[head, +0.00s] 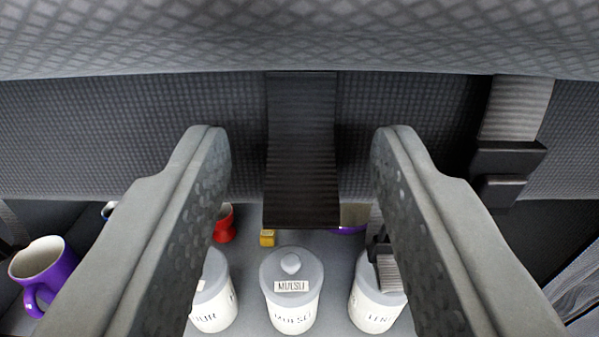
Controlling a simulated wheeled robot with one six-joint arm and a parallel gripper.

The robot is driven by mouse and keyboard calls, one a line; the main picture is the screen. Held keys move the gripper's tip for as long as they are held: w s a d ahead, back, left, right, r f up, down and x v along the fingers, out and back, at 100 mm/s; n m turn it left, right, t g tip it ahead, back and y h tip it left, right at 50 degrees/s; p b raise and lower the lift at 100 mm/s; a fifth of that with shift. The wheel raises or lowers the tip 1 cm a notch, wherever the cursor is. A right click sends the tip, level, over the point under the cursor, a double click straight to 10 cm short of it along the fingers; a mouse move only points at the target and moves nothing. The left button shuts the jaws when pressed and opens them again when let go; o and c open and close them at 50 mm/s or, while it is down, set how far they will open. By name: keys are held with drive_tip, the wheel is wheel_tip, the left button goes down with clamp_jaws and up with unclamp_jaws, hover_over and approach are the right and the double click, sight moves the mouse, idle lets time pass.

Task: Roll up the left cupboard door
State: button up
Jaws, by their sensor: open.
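Grey quilted fabric of the cupboard door (300,45) fills the top of the view, with its lower edge running across above my fingers. A second stretch of dark grey fabric (120,130) hangs behind it. I cannot tell whether both belong to the same door. A wide black strap (302,150) hangs down in the middle, its free end lowest. My gripper (298,140) is open, one finger on each side of the strap. The fingers appear apart from it, with visible gaps on both sides. A lighter strap (517,108) with a black buckle (508,160) hangs at right.
Below stand white lidded jars: a muesli jar (292,295) in the middle, a left jar (213,300) and a right jar (375,300), partly hidden by my fingers. A purple mug (45,270) is at lower left. A red cup (225,224) and small yellow object (267,238) stand behind.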

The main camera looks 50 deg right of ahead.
drive_tip(key=v, duration=1.7)
drive_tip(key=shift+s, duration=0.2)
drive_tip(key=shift+a, duration=0.15)
drive_tip(key=s+a+r+n+t+y, duration=0.2)
drive_tip(key=a+r+n+t+y, duration=0.15)
drive_tip(key=a+r, duration=0.75)
drive_tip(key=s+a+r+n+t+y, duration=0.2)
drive_tip(key=a+r+y, duration=0.3)
drive_tip(key=a+r, duration=0.65)
drive_tip(key=s+a+r+n+y, duration=0.1)
drive_tip(key=s+a+r, duration=0.2)
drive_tip(key=s+r, duration=0.2)
drive_tip(key=s+a+r+n+y, duration=0.2)
drive_tip(key=s+a+r, duration=0.2)
drive_tip(key=s, duration=0.6)
drive_tip(key=s+a+r+n+y, duration=0.1)
drive_tip(key=s+a+r+y, duration=0.1)
drive_tip(key=s+a+r, duration=0.2)
drive_tip(key=s+r, duration=0.2)
drive_tip(key=s, duration=0.2)
drive_tip(key=shift+s, duration=0.4)
